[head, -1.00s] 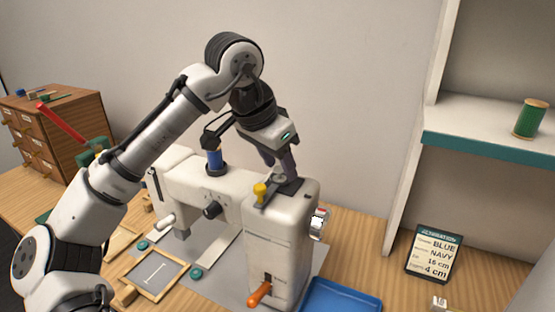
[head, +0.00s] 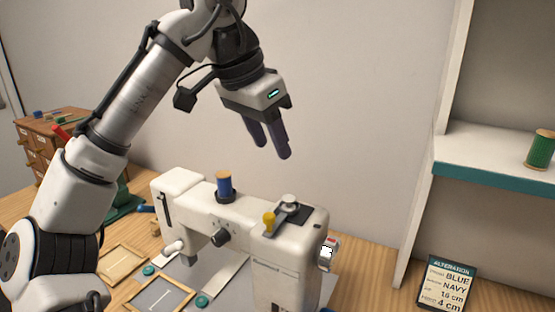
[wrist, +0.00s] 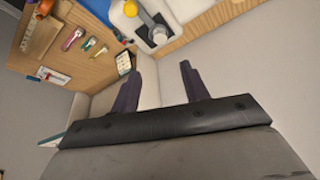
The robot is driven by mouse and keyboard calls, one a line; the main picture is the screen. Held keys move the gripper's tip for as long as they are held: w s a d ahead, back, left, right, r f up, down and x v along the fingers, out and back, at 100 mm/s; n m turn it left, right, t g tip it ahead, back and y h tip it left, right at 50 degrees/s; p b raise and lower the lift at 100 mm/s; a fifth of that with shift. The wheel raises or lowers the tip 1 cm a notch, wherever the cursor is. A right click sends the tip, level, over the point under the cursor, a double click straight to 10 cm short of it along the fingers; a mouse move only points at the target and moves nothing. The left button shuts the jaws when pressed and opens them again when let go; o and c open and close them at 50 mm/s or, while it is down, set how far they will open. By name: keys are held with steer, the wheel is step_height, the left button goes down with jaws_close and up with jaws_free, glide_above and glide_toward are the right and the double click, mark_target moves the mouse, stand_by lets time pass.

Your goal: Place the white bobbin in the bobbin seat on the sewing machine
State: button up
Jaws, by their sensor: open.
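The white bobbin (head: 290,200) sits upright on the dark plate of the bobbin seat (head: 301,217), on top of the white sewing machine (head: 262,264). How deep it sits on the seat is too small to tell. The bobbin also shows in the wrist view (wrist: 160,32), on the machine top near the upper edge. My gripper (head: 272,151) is open and empty, in the air above the machine and clear of the bobbin. In the wrist view its two fingers (wrist: 161,72) are spread with nothing between them.
A yellow knob (head: 268,223) stands beside the seat. A blue thread spool (head: 224,187) stands on the machine's arm to the left. A shelf with a green spool (head: 541,149) and an order sign (head: 447,284) are at the right. The air around my gripper is free.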

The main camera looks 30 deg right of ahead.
steer(key=shift+a+r, duration=0.2)
steer(key=shift+r, duration=0.3)
